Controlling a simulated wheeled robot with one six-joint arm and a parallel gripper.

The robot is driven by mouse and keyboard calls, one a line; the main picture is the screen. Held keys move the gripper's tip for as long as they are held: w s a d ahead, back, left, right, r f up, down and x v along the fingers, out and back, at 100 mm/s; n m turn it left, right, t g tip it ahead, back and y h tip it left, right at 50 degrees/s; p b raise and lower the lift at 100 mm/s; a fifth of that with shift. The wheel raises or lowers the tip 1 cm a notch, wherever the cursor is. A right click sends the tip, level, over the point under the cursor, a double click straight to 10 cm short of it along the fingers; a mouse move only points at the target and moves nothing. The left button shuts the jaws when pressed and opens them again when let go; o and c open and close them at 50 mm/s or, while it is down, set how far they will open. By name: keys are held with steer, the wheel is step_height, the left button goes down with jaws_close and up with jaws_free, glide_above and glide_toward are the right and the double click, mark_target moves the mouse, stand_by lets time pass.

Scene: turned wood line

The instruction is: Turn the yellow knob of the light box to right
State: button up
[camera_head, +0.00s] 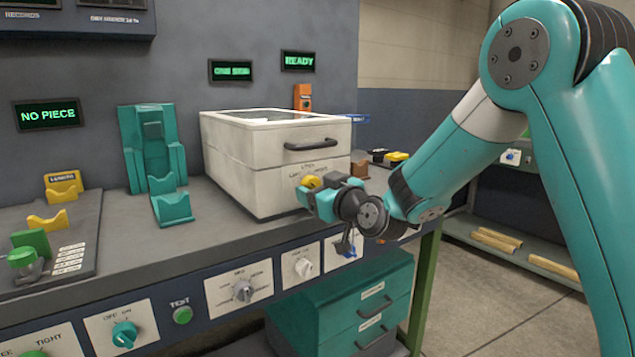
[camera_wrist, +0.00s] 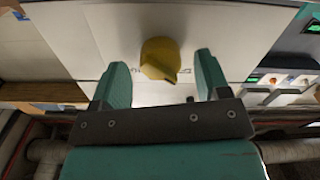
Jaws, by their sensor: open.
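The light box (camera_head: 250,190) is a white box with a dark handle on its upper front, standing on the grey bench. Its yellow knob (camera_head: 311,182) is low on the front face, partly hidden by my gripper in the head view. In the wrist view the yellow knob (camera_wrist: 160,60) has a pointed end toward the lower right. My gripper (camera_wrist: 158,80) is open, with one teal finger on each side of the knob and a visible gap to both. In the head view my gripper (camera_head: 318,190) is right at the box front. The lettering by the knob is mostly hidden.
A teal stand (camera_head: 155,150) is left of the box. A teal drawer unit (camera_head: 350,310) stands under the bench.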

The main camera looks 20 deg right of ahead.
steer(key=shift+w+a, duration=0.1)
steer(key=shift+w, duration=0.2)
steer(key=c, duration=0.9)
